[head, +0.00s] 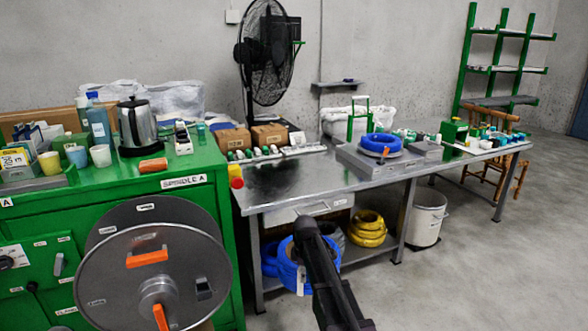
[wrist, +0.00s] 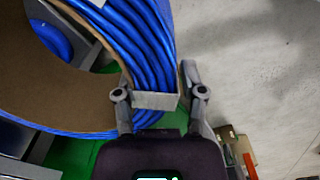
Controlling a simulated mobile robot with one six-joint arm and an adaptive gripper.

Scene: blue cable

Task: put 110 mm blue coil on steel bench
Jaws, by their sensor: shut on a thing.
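A blue coil with a white tag (head: 287,272) hangs at my gripper in front of the steel bench's near edge, below its top. In the wrist view, the blue coil (wrist: 152,45) fills the upper left, with a brown inner face and a pale band. My gripper (wrist: 156,92) is shut on its side, one finger inside the ring and one outside. In the head view my arm hides part of the coil. The steel bench (head: 285,182) has a bare grey top at its left half. I cannot read the coil's size.
Another blue coil (head: 380,142) lies on a metal plate on the bench. Yellow coils (head: 366,229) and a blue coil (head: 269,258) lie on the lower shelf. A fan (head: 270,55), brown boxes (head: 269,135) and small parts line the back. A green cabinet with a reel (head: 150,270) stands left.

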